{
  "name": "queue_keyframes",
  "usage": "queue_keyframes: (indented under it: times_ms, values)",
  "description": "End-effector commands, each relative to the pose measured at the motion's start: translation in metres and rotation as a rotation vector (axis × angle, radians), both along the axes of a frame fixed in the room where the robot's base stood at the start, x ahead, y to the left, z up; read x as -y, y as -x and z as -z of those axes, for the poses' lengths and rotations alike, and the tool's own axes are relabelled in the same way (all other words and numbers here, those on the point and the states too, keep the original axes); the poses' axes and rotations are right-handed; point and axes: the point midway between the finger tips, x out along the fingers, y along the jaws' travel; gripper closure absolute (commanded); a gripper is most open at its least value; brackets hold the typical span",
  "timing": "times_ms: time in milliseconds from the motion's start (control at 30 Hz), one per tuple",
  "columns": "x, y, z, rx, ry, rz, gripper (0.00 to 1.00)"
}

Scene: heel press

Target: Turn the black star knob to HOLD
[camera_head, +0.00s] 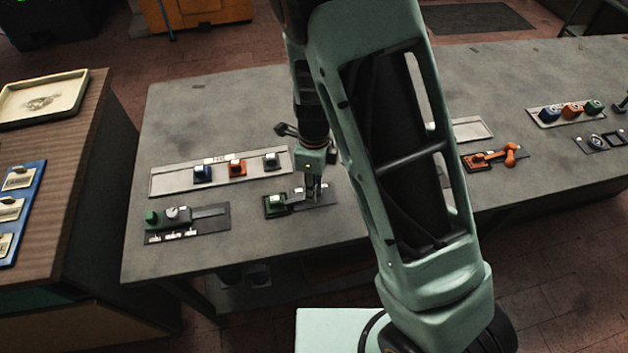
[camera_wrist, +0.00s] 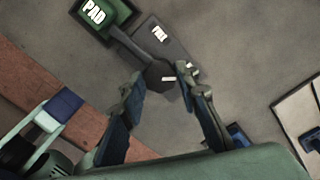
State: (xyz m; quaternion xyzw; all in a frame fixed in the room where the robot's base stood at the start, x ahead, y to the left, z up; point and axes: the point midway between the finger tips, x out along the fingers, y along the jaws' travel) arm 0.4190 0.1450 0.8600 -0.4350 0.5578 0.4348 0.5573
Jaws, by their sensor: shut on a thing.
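A dark plate (camera_head: 318,194) on the grey bench carries a green block (camera_head: 277,202). In the wrist view the block (camera_wrist: 96,14) reads PAD, and a dark bar runs from it to the black knob (camera_wrist: 158,73). The plate (camera_wrist: 185,50) has a white label reading FULL; smaller white marks sit by the knob, unreadable. My gripper (camera_head: 314,196) points down at the plate's right part. In the wrist view my gripper (camera_wrist: 160,80) has its fingers on either side of the knob, shut on it. The knob's shape is partly hidden, and no HOLD label is readable.
Behind is a pale strip (camera_head: 175,184) with blue, orange and dark knobs. To the left is a dark plate (camera_head: 220,220) with green and white knobs. To the right is an orange lever (camera_head: 488,158). Bare bench lies between these.

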Motion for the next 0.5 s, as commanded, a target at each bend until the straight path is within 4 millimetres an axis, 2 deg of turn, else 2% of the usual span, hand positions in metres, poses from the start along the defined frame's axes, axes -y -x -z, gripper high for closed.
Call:
queue_keyframes:
  times_ms: [500]
  values:
    - [-0.0001, -0.0007, -0.0004, 0.001, -0.001, 0.097, 1.0]
